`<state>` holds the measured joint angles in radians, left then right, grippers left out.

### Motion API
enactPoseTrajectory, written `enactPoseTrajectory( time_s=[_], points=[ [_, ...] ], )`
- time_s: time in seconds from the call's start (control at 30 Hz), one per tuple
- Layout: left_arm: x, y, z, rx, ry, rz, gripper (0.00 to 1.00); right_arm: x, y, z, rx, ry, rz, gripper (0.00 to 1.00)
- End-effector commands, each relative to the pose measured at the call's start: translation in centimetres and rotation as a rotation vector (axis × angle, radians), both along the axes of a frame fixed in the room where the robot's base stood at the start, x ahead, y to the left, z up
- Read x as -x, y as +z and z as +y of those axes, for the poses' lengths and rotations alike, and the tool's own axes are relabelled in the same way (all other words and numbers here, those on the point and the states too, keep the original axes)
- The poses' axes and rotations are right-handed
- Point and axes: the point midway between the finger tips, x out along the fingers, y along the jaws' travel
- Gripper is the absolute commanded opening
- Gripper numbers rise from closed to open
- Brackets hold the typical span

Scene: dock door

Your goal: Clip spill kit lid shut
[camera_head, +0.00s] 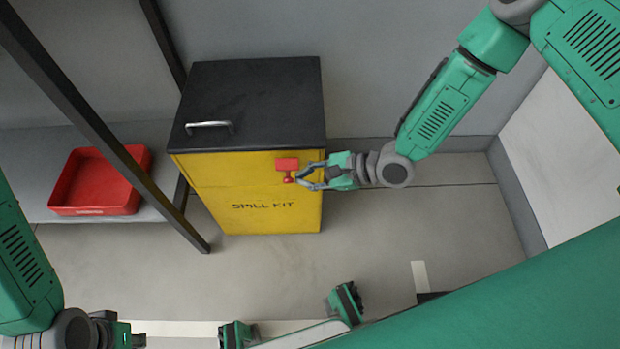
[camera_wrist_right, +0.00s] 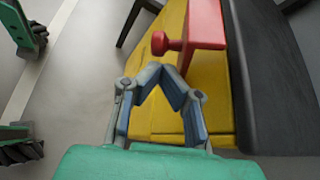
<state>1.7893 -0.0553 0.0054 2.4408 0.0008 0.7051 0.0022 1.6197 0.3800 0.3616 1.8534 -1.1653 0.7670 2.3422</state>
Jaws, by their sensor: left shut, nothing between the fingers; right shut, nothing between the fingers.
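The spill kit is a yellow box (camera_head: 262,205) with dark "SPILL KIT" lettering on its front. Its black lid (camera_head: 255,95) lies flat on top and bears a silver handle (camera_head: 209,126). A red latch (camera_head: 287,163) with a round knob (camera_head: 289,180) is on the upper front, just below the lid edge. The latch also shows in the right wrist view (camera_wrist_right: 206,22). My right gripper (camera_head: 302,177) is shut and empty, its fingertips close beside the knob; in the wrist view its tips (camera_wrist_right: 168,80) are just below the knob. My left gripper (camera_head: 132,338) is shut at the lower left, far from the box.
A red tray (camera_head: 100,182) rests on a grey shelf (camera_head: 55,205) left of the box. A dark slanted post (camera_head: 100,120) stands between the tray and the box. A grey wall is behind. The floor right of the box is clear.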

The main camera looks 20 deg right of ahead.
Motion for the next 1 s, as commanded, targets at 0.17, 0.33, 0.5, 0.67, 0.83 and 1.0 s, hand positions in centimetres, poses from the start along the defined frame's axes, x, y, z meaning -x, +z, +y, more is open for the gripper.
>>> enactPoseTrajectory(
  time_s=[0.17, 0.33, 0.5, 0.67, 0.83, 1.0],
  points=[
    [0.0, -0.1, 0.1, -0.001, 0.001, 0.0, 0.0, -0.4, 0.7, 0.0, -0.002, 0.0, -0.003, 0.0],
    [0.0, -0.1, 0.1, -0.001, 0.001, 0.0, 0.0, -0.6, 1.2, -0.2, -0.009, 0.003, -0.006, 0.0],
    [0.0, -0.1, 0.0, 0.0, 0.001, 0.0, 0.0, -0.6, 1.2, -0.2, -0.008, 0.003, -0.005, 0.0],
    [0.0, 0.0, 0.0, 0.0, 0.001, 0.0, 0.0, -0.6, 1.3, -0.2, -0.006, 0.002, -0.003, 0.0],
    [0.0, 0.5, 0.0, -0.001, 0.001, 0.0, 0.0, -0.6, 1.9, -0.2, -0.004, 0.001, -0.003, 0.0],
    [0.0, 1.0, 0.0, -0.001, 0.001, 0.0, 0.0, -0.7, 2.8, -0.3, -0.009, 0.002, -0.006, 0.0]
  ],
)
